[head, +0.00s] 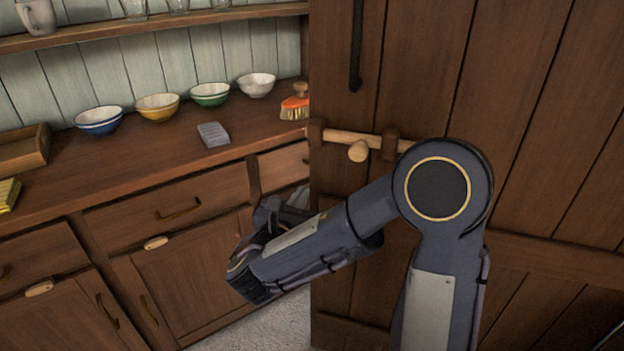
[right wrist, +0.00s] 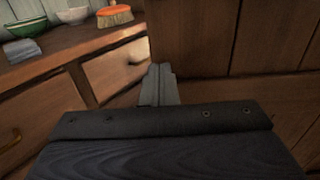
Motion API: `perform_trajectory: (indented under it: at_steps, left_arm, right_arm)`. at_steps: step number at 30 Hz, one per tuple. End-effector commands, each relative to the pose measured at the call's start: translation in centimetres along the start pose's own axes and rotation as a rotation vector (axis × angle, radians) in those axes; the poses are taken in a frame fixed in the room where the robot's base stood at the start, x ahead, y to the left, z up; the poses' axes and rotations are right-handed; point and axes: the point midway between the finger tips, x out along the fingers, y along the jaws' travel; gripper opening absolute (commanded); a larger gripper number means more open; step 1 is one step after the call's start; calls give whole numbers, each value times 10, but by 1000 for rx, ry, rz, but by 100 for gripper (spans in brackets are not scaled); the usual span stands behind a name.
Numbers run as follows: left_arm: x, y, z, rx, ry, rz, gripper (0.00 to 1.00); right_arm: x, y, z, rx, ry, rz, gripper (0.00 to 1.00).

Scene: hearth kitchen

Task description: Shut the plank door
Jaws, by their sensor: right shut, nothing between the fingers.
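The plank door (head: 420,60) is a large dark brown panel filling the right side of the head view. It has a black strap handle (head: 356,45) and a pale wooden latch bar with a round knob (head: 358,151). Its free left edge stands in front of the dresser. The door also fills the right of the right wrist view (right wrist: 230,35). My right gripper (head: 300,194) is shut and empty, near the door's left edge below the latch. Its fingertips also show in the right wrist view (right wrist: 158,78); I cannot tell if they touch the door. My left gripper is out of view.
A wooden dresser (head: 160,178) with drawers and cupboards runs along the left. A strip of pale floor (head: 270,325) shows between dresser and door.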

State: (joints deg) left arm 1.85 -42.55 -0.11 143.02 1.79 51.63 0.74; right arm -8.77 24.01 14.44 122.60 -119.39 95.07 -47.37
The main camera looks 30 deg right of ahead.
Motion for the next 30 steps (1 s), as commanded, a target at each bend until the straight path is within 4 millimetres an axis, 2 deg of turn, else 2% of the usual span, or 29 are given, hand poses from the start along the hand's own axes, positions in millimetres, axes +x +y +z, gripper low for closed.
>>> perform_trajectory:
  at_steps: [1,6,12,17,30]
  left_arm:
    - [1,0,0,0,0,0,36]
    - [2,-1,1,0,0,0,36]
    - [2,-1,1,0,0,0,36]
    - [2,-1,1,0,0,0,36]
    - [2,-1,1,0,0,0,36]
  right_arm:
    - [13,-2,-1,1,0,-7,0]
    - [46,-2,-1,1,1,-5,0]
    - [70,-1,-1,1,1,-2,0]
    - [76,-1,0,0,1,-1,0]
    - [77,0,0,0,1,-6,0]
